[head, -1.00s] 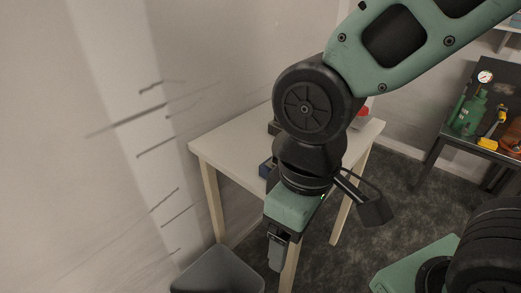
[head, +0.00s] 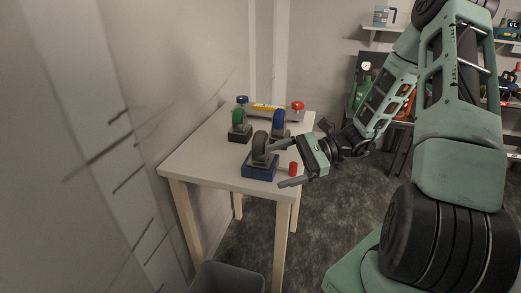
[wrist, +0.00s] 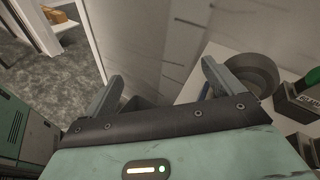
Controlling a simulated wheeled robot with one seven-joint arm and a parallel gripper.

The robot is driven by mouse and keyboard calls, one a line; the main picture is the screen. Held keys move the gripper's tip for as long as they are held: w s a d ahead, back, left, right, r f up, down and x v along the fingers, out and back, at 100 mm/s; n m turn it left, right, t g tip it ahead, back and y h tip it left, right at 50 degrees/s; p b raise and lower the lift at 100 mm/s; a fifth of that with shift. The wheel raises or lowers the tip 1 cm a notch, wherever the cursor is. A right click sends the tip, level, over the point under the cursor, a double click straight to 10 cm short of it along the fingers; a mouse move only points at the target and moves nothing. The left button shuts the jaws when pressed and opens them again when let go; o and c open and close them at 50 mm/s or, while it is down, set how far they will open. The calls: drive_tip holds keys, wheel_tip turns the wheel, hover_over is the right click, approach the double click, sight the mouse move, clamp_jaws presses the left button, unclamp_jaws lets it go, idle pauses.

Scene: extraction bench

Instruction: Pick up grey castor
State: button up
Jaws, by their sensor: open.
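The grey castor (head: 260,146) has a dark grey wheel and sits upright in a blue block (head: 259,171) near the table's front edge. My gripper (head: 286,163) is open and empty just right of it in the head view. Its upper finger overlaps the castor's right side there; I cannot tell whether they touch. Its lower finger shows in front of the table edge. In the wrist view the grey castor (wrist: 262,72) is partly hidden behind the right finger, outside the gap of my gripper (wrist: 163,90).
A green castor (head: 238,118) and a blue castor (head: 279,120) stand behind on the white table (head: 205,165). A red cylinder (head: 293,169) is close by the gripper. A yellow-marked level (head: 268,108) and a red knob (head: 298,105) are farther back. A grey bin (head: 228,278) stands below.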

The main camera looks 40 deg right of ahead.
sight(256, 143)
drive_tip(key=d+f+m+t+h, duration=0.25)
drive_tip(key=d+m+t, duration=0.5)
drive_tip(key=d, duration=0.45)
drive_tip(key=shift+h, duration=0.35)
drive_tip(key=p+x, duration=0.1)
drive_tip(key=x, duration=0.4)
drive_tip(key=p+x, duration=0.1)
drive_tip(key=x, duration=0.5)
drive_tip(key=r+p+x, duration=0.1)
drive_tip(key=x, duration=0.5)
drive_tip(key=shift+w+p, duration=0.15)
drive_tip(key=shift+p, duration=0.25)
drive_tip(key=shift+r, duration=0.1)
drive_tip(key=c, duration=1.3)
